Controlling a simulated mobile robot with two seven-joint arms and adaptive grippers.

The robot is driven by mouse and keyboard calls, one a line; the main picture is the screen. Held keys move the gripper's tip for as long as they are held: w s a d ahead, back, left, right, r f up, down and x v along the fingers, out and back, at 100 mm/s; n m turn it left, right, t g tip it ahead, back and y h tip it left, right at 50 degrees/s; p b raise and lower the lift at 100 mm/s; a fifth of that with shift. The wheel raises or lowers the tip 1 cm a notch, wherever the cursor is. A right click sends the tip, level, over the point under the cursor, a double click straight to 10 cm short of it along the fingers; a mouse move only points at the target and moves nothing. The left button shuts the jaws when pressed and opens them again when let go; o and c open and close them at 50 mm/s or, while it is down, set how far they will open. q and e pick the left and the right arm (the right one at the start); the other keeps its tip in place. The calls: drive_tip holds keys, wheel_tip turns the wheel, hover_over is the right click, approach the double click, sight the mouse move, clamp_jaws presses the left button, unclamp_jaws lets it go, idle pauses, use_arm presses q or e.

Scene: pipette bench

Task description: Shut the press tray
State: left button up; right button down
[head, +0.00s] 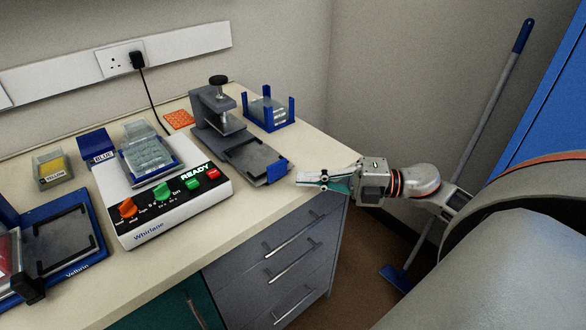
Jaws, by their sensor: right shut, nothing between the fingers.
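The grey press (212,108) with a black knob on top stands at the back right of the bench. Its press tray (256,158) is slid out towards the bench's front edge, flat and dark, with a blue front handle (277,171). My right gripper (300,180) comes in from the right at the bench's right corner. It is shut and empty, its fingertips pointing left, just right of the blue handle with a small gap apparent. My left gripper is not in view.
A white Whirlane machine (172,212) carrying a clear plate stands left of the press. A blue rack (268,125) sits behind the tray. Grey drawers with handles (294,262) lie below the edge.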

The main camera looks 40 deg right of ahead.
sight(275, 169)
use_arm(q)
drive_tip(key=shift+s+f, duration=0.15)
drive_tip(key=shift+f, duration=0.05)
use_arm(e)
drive_tip(key=shift+w+a, duration=0.25)
drive_tip(key=shift+w, duration=0.9)
drive_tip(key=shift+w+a, duration=0.2)
drive_tip(key=shift+w, duration=0.9)
